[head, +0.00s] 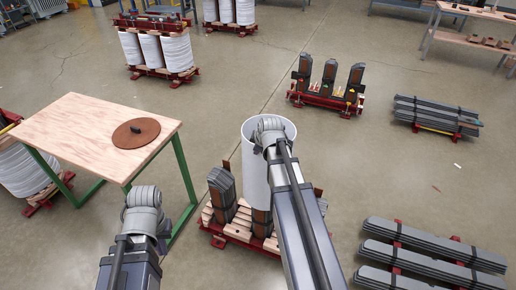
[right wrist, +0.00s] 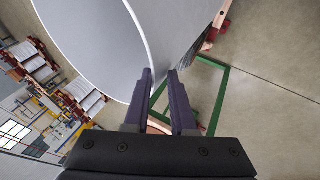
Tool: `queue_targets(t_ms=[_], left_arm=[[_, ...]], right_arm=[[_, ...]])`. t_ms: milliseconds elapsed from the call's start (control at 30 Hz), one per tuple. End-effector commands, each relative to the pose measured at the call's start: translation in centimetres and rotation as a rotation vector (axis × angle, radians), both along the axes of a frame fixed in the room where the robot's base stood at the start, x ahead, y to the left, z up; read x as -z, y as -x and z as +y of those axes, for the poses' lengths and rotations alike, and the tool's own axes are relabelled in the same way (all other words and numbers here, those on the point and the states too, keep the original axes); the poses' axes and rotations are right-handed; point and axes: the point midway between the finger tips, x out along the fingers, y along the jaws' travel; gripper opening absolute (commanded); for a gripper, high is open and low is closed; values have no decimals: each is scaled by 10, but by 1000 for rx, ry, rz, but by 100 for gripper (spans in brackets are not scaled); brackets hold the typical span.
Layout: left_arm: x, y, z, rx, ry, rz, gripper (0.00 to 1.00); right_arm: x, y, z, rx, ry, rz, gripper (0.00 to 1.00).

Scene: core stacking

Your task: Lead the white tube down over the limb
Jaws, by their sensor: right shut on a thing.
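The white tube (head: 252,180) stands upright at the middle limb of the core in the head view. The lower part of this limb (head: 262,223) shows just below the tube; its top is hidden, apparently inside. The left outer limb (head: 222,197) stands bare; the right one is mostly behind my right arm. My right gripper (right wrist: 164,84) is shut on the tube's wall at the upper rim, and the wall also shows in the right wrist view (right wrist: 200,20). In the head view my left gripper (head: 142,196) is beside the table, away from the tube; its fingers cannot be made out.
A wooden table (head: 75,130) with green legs and a brown disc (head: 136,133) stands at left. Another three-limb core (head: 328,88) stands behind. Stacked grey laminations (head: 435,250) lie at right. The floor between is clear.

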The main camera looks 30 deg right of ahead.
Motion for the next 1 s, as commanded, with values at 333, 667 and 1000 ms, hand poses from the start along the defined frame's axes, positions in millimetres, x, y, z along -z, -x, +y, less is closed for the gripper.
queue_targets(t_ms=[333,667,1000], left_arm=[[4,0,0,0,0,0,0],[11,0,0,0,0,0,0],[34,0,0,0,0,0,0]], right_arm=[[0,0,0,-1,34,-28,0],[7,0,0,-1,34,-28,0],[30,0,0,-1,34,-27,0]])
